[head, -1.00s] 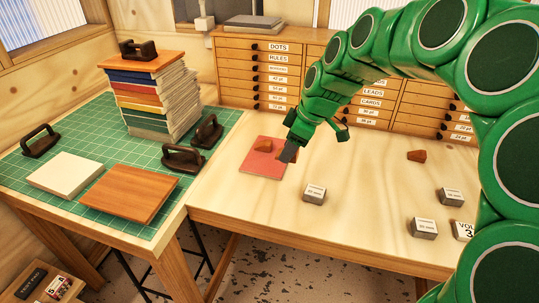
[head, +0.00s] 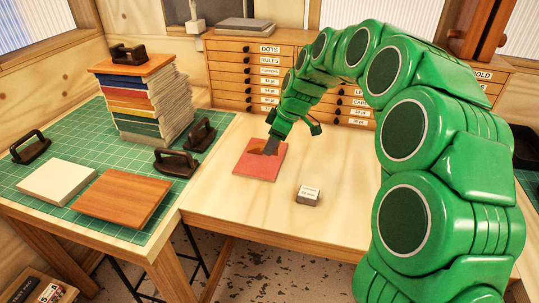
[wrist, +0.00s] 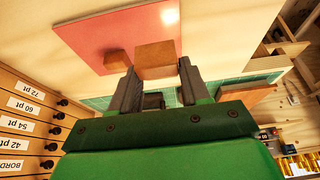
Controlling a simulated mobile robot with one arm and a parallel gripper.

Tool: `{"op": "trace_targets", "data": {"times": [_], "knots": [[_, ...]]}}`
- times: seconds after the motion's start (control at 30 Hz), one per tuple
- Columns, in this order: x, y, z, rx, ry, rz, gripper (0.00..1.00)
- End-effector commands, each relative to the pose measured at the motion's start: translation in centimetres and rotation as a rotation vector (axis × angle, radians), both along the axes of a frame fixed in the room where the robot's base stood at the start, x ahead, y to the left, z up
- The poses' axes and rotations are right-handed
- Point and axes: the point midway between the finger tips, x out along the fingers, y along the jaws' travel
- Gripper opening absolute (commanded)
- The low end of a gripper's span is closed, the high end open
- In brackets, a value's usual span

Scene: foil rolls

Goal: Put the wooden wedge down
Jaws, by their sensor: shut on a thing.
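My green gripper (head: 271,146) has its dark fingers low over the red mat (head: 249,166) on the wooden bench. In the wrist view my gripper (wrist: 157,80) is shut on a brown wooden wedge (wrist: 156,54), which sits between the fingertips above or on the mat (wrist: 90,38). I cannot tell whether it touches the mat. A second wooden wedge (wrist: 117,61) is just left of the held one, close to the left finger. In the head view brown wood (head: 256,146) shows beside the fingers, and which wedge it is is unclear.
A small grey labelled block (head: 308,196) stands on the bench right of the mat. A stack of books (head: 150,100) stands on the green cutting mat (head: 60,137) at left. Labelled drawers (head: 240,68) line the back. The bench in front of the red mat is clear.

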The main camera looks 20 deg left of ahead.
Motion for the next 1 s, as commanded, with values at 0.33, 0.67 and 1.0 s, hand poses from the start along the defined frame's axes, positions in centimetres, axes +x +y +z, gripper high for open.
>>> {"op": "trace_targets", "data": {"times": [0.33,0.67,1.0], "knots": [[2.6,1.4,-3.7,-0.001,0.002,0.001,0.17],[3.4,1.8,-4.8,-0.001,0.003,0.000,0.17],[3.7,1.9,-8.0,0.001,-0.001,0.000,0.17]]}}
